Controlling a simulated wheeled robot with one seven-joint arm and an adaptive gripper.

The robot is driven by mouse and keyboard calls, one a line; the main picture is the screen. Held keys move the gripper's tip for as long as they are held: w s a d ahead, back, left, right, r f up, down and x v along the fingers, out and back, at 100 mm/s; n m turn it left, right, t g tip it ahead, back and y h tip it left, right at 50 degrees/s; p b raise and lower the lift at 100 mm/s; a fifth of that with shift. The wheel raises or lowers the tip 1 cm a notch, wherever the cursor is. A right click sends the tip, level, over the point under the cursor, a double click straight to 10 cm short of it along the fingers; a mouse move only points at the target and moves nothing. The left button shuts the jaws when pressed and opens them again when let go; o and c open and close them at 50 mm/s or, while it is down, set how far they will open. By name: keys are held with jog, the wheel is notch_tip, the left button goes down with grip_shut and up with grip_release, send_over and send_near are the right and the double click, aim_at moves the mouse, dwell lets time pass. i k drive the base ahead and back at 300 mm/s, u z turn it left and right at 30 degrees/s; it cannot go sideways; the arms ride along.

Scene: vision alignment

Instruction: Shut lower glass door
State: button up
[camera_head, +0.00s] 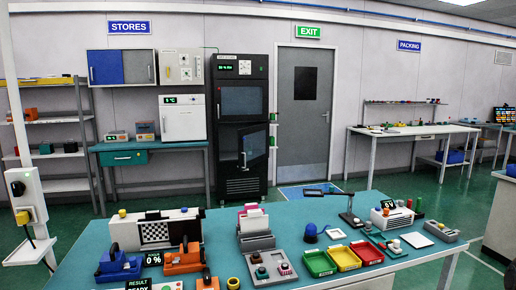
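A tall black cabinet (229,172) stands against the back wall, left of the grey door. Its upper glass door (241,101) sits flat in the frame and looks shut. Its lower glass door (254,146) has edges slanted against the cabinet frame and looks partly swung open. How far it stands open is too small to tell. My gripper is not in view.
A teal workbench (215,240) with trays, orange devices and a lamp fills the foreground, between me and the cabinet. A teal side table (120,148) adjoins the cabinet on the left.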

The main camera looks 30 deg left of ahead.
aim_at(257, 146)
jog(key=u, duration=3.1)
jog(key=i, duration=4.6)
jog(key=z, duration=2.25)
jog(key=i, duration=1.15)
jog(key=z, duration=0.05)
